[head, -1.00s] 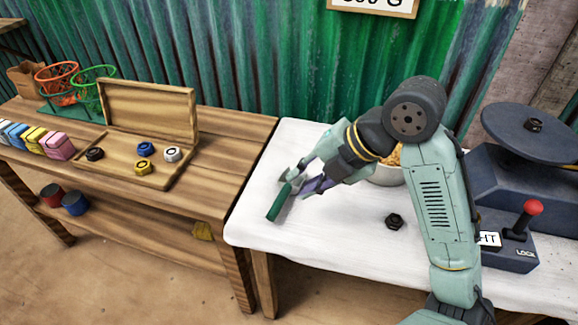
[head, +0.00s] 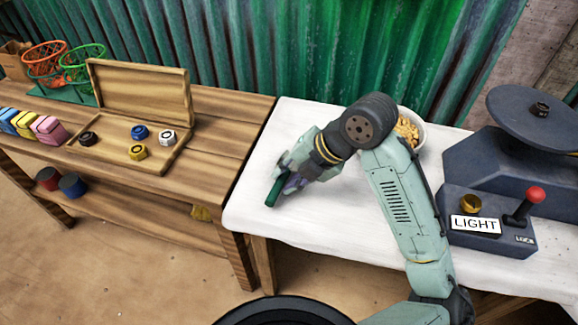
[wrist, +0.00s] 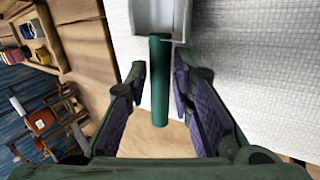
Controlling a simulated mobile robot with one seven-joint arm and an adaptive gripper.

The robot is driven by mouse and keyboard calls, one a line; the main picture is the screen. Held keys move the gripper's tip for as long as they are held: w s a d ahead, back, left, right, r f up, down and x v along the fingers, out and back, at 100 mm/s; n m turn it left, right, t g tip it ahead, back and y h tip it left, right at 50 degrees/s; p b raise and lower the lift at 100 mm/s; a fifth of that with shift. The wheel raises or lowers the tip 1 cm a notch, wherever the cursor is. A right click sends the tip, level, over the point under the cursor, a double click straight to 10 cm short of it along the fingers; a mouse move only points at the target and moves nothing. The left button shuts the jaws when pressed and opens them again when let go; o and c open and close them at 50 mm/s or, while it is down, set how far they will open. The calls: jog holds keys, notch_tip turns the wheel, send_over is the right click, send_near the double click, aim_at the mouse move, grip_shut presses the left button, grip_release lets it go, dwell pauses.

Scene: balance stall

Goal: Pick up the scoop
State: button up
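The scoop has a dark green handle (head: 272,193) and a pale grey metal head. In the wrist view, the handle (wrist: 158,100) lies between the two fingers of my gripper (wrist: 160,75), with a narrow gap showing on each side. The scoop's head (wrist: 159,18) is at the top of that view, partly cut off by the frame. In the head view, my gripper (head: 281,178) is low over the left part of the white-covered table, around the handle. The fingers hide most of the scoop's head there. My gripper is open.
A bowl of yellowish pieces (head: 408,131) stands behind my arm. A dark scale (head: 470,165) with a "LIGHT" sign, a red-knobbed lever and a brass nut is at right. The wooden table (head: 222,150) at left bears an open box of coloured nuts.

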jog(key=shift+w+a+f, duration=0.15)
jog(key=shift+a+f, duration=0.2)
jog(key=shift+f, duration=0.15)
jog(key=shift+c, duration=0.4)
grip_shut()
